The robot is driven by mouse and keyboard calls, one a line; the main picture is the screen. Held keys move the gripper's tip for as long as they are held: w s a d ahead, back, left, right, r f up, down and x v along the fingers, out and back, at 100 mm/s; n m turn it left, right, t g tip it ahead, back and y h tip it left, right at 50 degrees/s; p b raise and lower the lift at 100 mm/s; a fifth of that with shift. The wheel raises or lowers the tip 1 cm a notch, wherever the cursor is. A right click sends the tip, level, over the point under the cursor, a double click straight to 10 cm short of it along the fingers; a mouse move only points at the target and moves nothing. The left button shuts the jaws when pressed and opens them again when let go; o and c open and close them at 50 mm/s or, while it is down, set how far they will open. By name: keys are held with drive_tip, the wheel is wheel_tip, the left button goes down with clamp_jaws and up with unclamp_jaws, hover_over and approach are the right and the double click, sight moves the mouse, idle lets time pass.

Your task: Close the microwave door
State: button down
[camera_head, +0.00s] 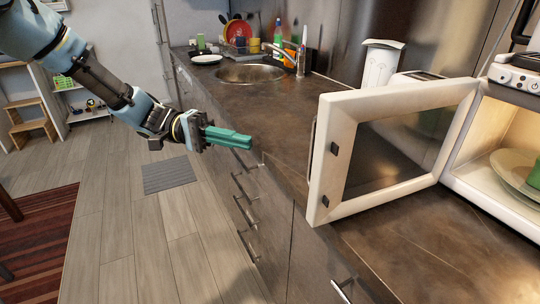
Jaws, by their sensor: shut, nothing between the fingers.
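The microwave (514,79) stands on the counter at the right, its lit inside showing. Its door (337,108) has a cream frame and a dark window. The door stands wide open, swung out to the left over the counter, with its free edge near the counter's front edge. Part of a handle shows at the door's left edge. My gripper (248,141) has green fingers, shut and empty. It is left of the door, in front of the counter edge, apart from the door and pointing right toward it.
A plate (516,178) with a green item lies inside the microwave. A white container (381,65) stands behind the door. A sink (254,72), bottles and dishes are farther back. Drawer handles stick out along the counter front.

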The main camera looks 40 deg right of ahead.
drive_tip(key=s+a+p+x, duration=0.1)
drive_tip(key=p+x, duration=0.3)
drive_tip(key=x, duration=0.8)
drive_tip(key=shift+s+a, duration=0.2)
drive_tip(key=shift+a, duration=0.55)
